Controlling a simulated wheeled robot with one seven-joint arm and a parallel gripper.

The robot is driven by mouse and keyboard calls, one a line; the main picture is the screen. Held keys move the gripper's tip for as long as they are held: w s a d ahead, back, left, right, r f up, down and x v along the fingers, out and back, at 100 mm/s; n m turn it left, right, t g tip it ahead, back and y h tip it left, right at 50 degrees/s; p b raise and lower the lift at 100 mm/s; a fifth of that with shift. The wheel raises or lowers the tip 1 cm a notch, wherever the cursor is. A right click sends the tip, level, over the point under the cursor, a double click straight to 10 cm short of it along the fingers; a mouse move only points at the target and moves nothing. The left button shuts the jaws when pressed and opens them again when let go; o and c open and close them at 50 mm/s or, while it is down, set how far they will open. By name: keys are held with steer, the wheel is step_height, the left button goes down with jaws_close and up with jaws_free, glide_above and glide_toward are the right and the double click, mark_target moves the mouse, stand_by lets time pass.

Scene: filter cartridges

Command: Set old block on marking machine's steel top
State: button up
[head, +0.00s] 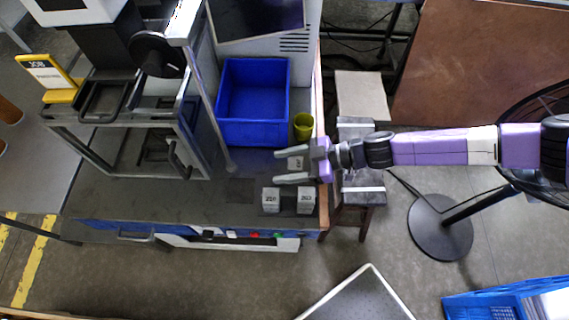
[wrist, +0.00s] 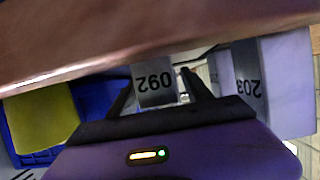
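My gripper (head: 281,167) reaches in from the right with its two fingers spread. A small grey block (head: 296,163) sits between the fingers, with gaps beside it. In the wrist view this block (wrist: 155,84) carries a number that reads upside down, like 260. Two more grey blocks stand just in front on the dark worktop: one marked 203 (head: 306,201), also right of the fingers in the wrist view (wrist: 248,85), and one with a blurry number (head: 271,201). No label clearly says which is old. A metal-framed machine (head: 190,135) stands left on the bench.
A blue bin (head: 253,135) and a yellow-green cup (head: 303,126) stand behind the gripper. A yellow JOB sign (head: 58,82) stands far left. The worktop (head: 150,205) is clear left of the blocks. A stool (head: 362,190) is below my arm.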

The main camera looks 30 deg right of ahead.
steer(key=b+v, duration=0.2)
steer(key=v, duration=1)
steer(key=shift+s+d, duration=0.1)
steer(key=shift+s, duration=0.05)
steer(key=s+a+m+t+h, duration=0.2)
steer(key=s+m+t+h, duration=0.25)
steer(key=s, duration=1.45)
steer(key=s+a+r+m+t+h, duration=0.1)
steer(key=a+r+m+t+h, duration=0.1)
steer(key=a+r+m+h, duration=0.4)
step_height(320, 180, up, 4)
steer(key=shift+a+f, duration=0.1)
steer(key=shift+a, duration=1.05)
steer(key=shift+s+t, duration=0.25)
